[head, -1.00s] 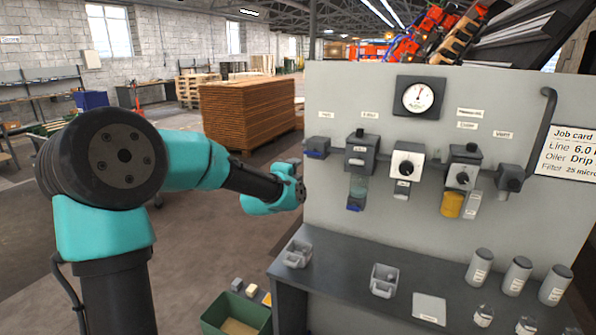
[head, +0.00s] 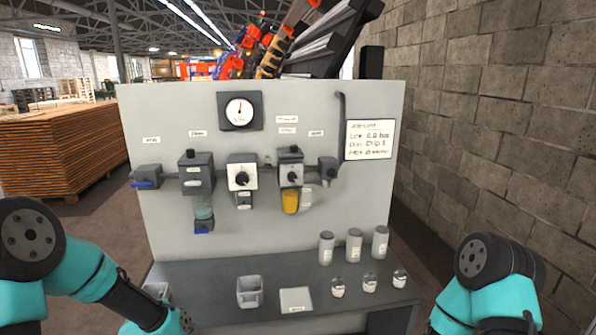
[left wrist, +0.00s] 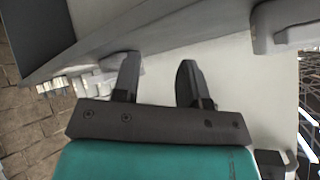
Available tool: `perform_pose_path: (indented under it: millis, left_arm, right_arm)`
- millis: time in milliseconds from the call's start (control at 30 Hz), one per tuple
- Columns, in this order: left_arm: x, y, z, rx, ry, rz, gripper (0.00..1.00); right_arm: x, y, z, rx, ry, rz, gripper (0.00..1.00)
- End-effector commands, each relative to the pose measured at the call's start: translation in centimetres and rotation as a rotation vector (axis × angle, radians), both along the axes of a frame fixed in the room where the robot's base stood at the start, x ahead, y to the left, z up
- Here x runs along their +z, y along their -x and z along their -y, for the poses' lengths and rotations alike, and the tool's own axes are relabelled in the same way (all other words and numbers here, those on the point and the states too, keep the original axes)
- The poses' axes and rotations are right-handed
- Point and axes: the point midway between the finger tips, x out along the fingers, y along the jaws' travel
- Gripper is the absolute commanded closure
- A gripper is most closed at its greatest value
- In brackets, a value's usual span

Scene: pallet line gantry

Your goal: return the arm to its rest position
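My left arm comes in at the lower left of the head view, and its lower end runs to the bottom edge in front of the bench, where the fingers cannot be made out. In the left wrist view my left gripper (left wrist: 158,62) has its two dark fingers apart with nothing between them. A pale surface, probably the panel, lies behind them. My right arm shows at the lower right of the head view; its gripper is out of the picture.
A grey panel (head: 255,222) carries a gauge (head: 239,110), valves and filter units. The dark bench (head: 205,276) below holds a grey bin (head: 250,291), a pale plate (head: 296,299), canisters (head: 354,245) and small jars (head: 369,282). A block wall (head: 470,130) stands at right.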

Motion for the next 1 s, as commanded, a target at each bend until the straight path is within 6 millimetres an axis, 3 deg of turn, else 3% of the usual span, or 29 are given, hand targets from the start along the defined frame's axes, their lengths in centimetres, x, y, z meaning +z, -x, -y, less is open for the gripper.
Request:
perform_pose_path:
  millis: [33, 200, 400, 500, 633, 1000]
  left_arm:
    - [-2.7, 1.6, 1.2, 0.027, 0.063, -0.079, 0.60]
    - [-9.9, 7.7, 4.7, 0.180, 0.273, -0.351, 0.60]
    - [-16.1, 16.2, 8.2, 0.411, 0.448, -0.678, 0.60]
    - [-17.7, 19.5, 9.3, 0.513, 0.493, -0.798, 0.60]
    - [-18.7, 21.8, 10.0, 0.593, 0.520, -0.879, 0.60]
    - [-18.8, 22.2, 10.1, 0.608, 0.525, -0.891, 0.60]
  right_arm:
    - [0.0, 0.0, 0.0, 0.000, 0.000, 0.000, 0.57]
    - [0.0, 0.0, 0.0, 0.000, 0.000, 0.000, 0.57]
    - [0.0, 0.0, 0.0, 0.000, 0.000, 0.000, 0.57]
    - [0.0, 0.0, 0.0, 0.000, 0.000, 0.000, 0.57]
    - [0.0, 0.0, 0.0, 0.000, 0.000, 0.000, 0.57]
    - [0.0, 0.0, 0.0, 0.000, 0.000, 0.000, 0.57]
